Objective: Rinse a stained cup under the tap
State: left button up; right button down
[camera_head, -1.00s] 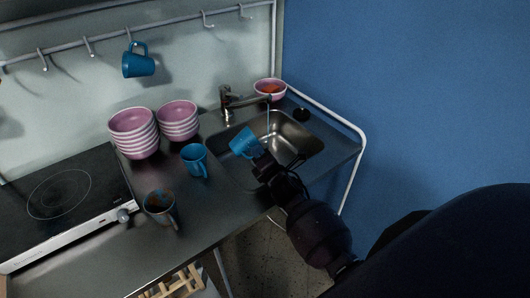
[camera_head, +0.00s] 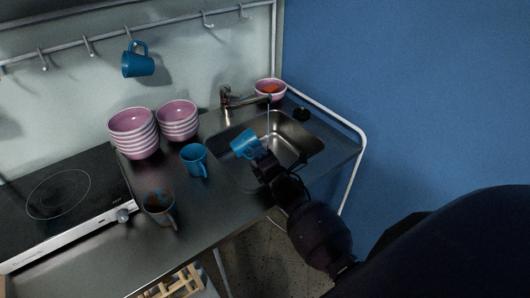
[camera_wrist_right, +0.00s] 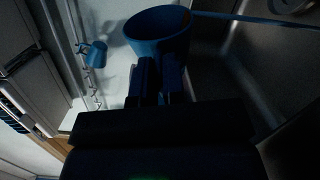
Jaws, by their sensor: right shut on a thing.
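A blue cup (camera_head: 245,143) is held tilted over the left part of the sink (camera_head: 291,144) by my right gripper (camera_head: 262,162), which is shut on it. The cup also shows in the right wrist view (camera_wrist_right: 158,27), with my right gripper (camera_wrist_right: 158,72) below it; its inside is mostly dark there. The tap (camera_head: 240,98) has a thin blue stream of water (camera_head: 268,122) falling just right of the cup. A second blue cup (camera_head: 194,158) stands on the counter left of the sink. A brown-stained cup (camera_head: 158,205) stands nearer the front. My left gripper is not seen.
Two stacks of pink-striped bowls (camera_head: 134,133) stand behind the cups. A pink bowl (camera_head: 270,88) with orange contents sits behind the sink. A hob (camera_head: 62,193) is at left. A blue cup (camera_head: 138,64) hangs from the rail. A white rail (camera_head: 345,125) edges the right side.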

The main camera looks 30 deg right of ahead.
jog(key=shift+d+r+m+p, duration=0.3)
jog(key=shift+d+m+p, duration=0.2)
jog(key=shift+d+m, duration=0.3)
dwell(0.4)
jog(key=shift+d+m, duration=0.1)
jog(key=shift+m, duration=0.2)
dwell(0.3)
jog(key=shift+a+f+n+b, duration=0.35)
jog(key=shift+a+n+b, duration=0.25)
jog(key=shift+n, duration=0.1)
jog(key=shift+a+r+n, duration=0.4)
jog(key=shift+a+n, duration=0.05)
jog(key=shift+n, duration=0.45)
jog(key=shift+w+a+r+n+p, duration=0.15)
jog(key=shift+r+n+p, duration=0.15)
jog(key=shift+n+p, duration=0.15)
jog(key=shift+f, duration=0.15)
